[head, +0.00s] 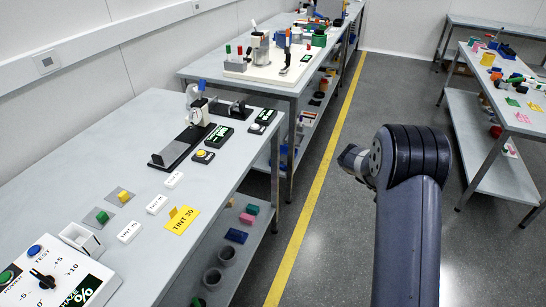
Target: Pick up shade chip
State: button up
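I cannot tell for sure which piece is the shade chip. On the near left bench (100,160), a small green piece (102,217) and a small yellow piece (124,196) each sit on a grey square plate. To their right lie white labels, one reading TINT 15 (129,232), and a yellow TINT 30 card (182,221) with a small raised yellow part. My arm stands at the right over the floor, apart from the bench. A dark grey end piece sticks out left of its upper joint, but no gripper fingers can be made out.
A white control box (45,278) with a knob and an open white box (82,240) stand at the near left. A black-based instrument (185,143) stands farther back. Lower shelves hold parts. A floor aisle with a yellow line (315,195) separates the benches from the right tables (500,110).

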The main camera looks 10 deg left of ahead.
aim_at(172, 182)
jog(key=i+u, duration=0.2)
jog(key=u, duration=0.3)
jog(key=i+u, duration=0.15)
jog(key=u, duration=0.3)
jog(key=i+l+u, duration=0.1)
jog(key=u, duration=0.4)
jog(key=i+u, duration=0.2)
jog(key=u, duration=0.2)
jog(key=i+u, duration=0.2)
jog(key=u, duration=0.25)
jog(key=i+l+u, duration=0.1)
jog(key=u, duration=0.3)
jog(key=i, duration=0.05)
